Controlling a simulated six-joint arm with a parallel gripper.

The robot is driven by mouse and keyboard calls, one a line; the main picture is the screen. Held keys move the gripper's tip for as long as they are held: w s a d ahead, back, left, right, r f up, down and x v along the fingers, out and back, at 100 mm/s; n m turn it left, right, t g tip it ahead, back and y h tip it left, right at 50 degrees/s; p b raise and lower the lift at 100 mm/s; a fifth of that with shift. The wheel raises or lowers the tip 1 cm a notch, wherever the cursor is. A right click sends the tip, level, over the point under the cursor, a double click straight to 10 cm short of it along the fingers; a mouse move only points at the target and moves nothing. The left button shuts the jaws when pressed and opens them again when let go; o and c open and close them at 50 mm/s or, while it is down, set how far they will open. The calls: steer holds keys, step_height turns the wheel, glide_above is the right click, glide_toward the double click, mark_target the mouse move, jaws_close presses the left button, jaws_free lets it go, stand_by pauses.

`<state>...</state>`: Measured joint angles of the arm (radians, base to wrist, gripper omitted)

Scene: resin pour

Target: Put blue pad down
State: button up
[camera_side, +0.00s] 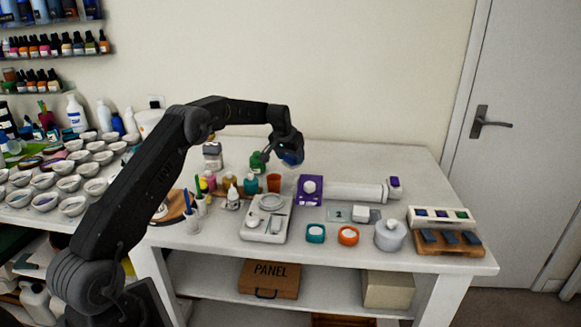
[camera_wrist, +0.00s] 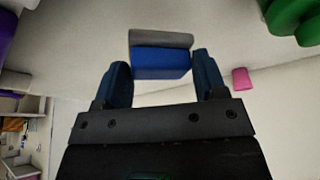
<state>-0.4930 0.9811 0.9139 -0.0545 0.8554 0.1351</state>
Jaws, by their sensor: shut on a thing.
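My gripper (camera_wrist: 162,68) is shut on the blue pad (camera_wrist: 162,63), which sits between the two dark fingers in the wrist view. The pad has a blue face and a grey layer (camera_wrist: 160,40) along its far edge. In the side view my gripper (camera_side: 290,150) is raised above the back of the white table, with the pad (camera_side: 292,158) showing as a small blue patch below it. The pad is apart from the tabletop. Its far side is hidden.
The white table (camera_side: 410,165) has bare room at its back right. A green jar (camera_side: 258,161), an orange cup (camera_side: 274,183) and a purple square (camera_side: 309,198) stand near below the gripper. A white roll (camera_side: 345,192), white pot (camera_side: 390,236) and wooden rack (camera_side: 427,248) with dark pads lie right.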

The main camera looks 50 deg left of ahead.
mark_target(290, 166)
steer(key=shift+f, duration=2)
steer(key=shift+f, duration=0.1)
steer(key=o, duration=0.9)
steer(key=shift+o, duration=0.2)
